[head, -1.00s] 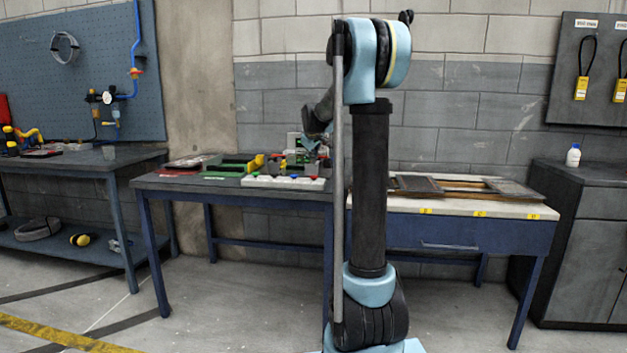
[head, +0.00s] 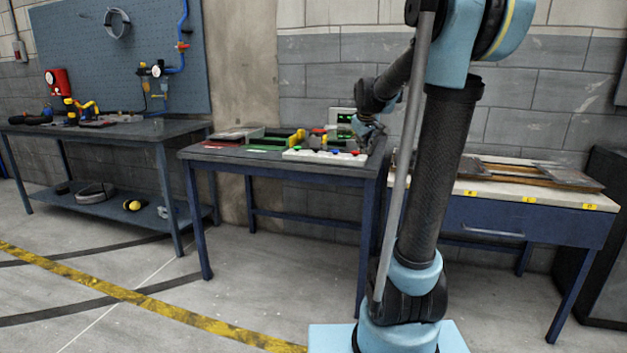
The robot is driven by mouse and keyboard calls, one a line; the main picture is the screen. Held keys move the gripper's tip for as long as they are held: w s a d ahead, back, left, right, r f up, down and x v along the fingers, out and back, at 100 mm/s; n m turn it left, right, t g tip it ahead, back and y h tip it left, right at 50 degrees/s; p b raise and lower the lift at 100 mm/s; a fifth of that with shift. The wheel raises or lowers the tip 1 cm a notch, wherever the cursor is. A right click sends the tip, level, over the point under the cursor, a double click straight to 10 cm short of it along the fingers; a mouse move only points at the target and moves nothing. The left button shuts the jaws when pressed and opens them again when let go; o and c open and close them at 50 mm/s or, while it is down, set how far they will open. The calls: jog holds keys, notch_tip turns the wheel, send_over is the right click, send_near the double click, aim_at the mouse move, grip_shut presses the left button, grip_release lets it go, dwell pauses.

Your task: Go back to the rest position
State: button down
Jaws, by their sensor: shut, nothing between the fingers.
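My arm stands in the right half of the head view, with its upper link reaching down and left toward the back. My gripper (head: 366,128) is small and partly dark at the end of that link. It is shut and empty, above or beside the back right part of the middle workbench (head: 222,153). Its fingertips are hard to make out against the things behind.
The bench carries a white strip with coloured knobs (head: 324,157), a green tray (head: 272,140) and a green-lit display (head: 342,116). A left bench (head: 140,131) and a right drawer table (head: 520,225) flank it. Open floor (head: 240,290) lies in front, crossed by a yellow line.

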jog(key=s+f+m+g, duration=0.1)
jog(key=s+f, duration=0.6)
jog(key=s, duration=0.6)
jog(key=s+f+m+g, duration=0.2)
jog(key=s+f, duration=0.5)
jog(key=s, duration=0.7)
jog(key=s+f+m+g+y, duration=0.1)
jog(key=s+f, duration=0.6)
jog(key=s, duration=0.7)
jog(key=shift+m+g, duration=0.6)
jog(key=shift+m, duration=0.1)
jog(key=shift+w+a, duration=0.1)
jog(key=shift+w+f, duration=0.25)
jog(key=shift+w, duration=0.2)
